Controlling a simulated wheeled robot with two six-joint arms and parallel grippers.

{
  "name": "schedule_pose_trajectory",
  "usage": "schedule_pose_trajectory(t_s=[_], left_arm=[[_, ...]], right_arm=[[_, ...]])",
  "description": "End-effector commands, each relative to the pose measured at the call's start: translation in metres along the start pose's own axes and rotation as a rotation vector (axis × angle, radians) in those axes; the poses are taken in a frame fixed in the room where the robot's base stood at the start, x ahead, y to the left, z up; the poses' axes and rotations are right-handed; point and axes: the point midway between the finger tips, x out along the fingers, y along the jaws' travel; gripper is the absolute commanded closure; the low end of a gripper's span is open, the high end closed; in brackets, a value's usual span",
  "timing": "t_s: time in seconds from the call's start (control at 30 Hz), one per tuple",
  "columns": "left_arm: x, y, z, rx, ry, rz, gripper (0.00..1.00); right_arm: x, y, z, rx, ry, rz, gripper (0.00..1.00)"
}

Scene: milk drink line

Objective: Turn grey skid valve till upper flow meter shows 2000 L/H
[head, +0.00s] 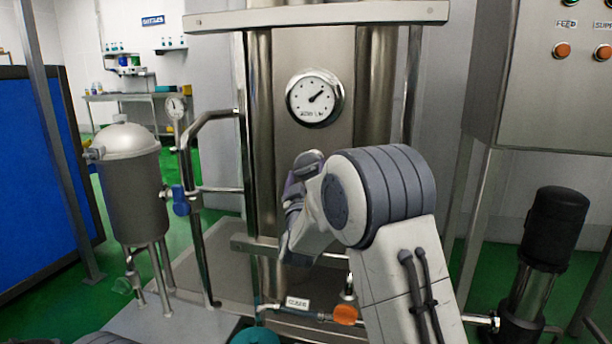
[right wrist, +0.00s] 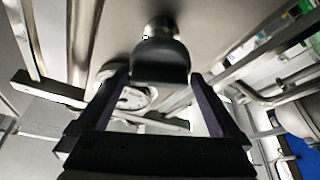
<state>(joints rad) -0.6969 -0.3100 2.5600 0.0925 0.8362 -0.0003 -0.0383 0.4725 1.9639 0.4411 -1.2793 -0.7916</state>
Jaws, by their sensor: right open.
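The upper flow meter (head: 315,98) is a round white dial on the steel skid panel; its needle points up and right, and its numbers are too small to read. A dark grey knob, apparently the skid valve (right wrist: 160,62), sticks out from the panel between the fingers of my right gripper (right wrist: 159,78) in the right wrist view. The fingers are open, one on each side; contact cannot be told. In the head view my right gripper (head: 294,192) is just below the dial, partly hidden by my arm. My left gripper is not in view.
A bent steel pipe (head: 198,165) with a blue valve (head: 180,203) and a steel vessel (head: 135,185) stand left. An orange knob (head: 346,314) and a teal round part (head: 255,336) are low in front. A control cabinet (head: 550,90) and pump (head: 545,250) stand right.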

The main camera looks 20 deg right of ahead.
Motion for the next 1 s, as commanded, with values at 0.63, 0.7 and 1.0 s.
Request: schedule_pose_trajectory(t_s=[0.63,0.7,1.0], left_arm=[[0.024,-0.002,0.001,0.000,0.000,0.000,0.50],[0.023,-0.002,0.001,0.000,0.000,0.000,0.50],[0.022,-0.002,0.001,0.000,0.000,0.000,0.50]], right_arm=[[-0.001,-0.003,0.001,0.227,0.002,0.094,0.62],[-0.001,-0.002,0.000,0.236,0.002,0.098,0.62],[0.000,-0.002,-0.001,0.234,0.000,0.097,0.00]])
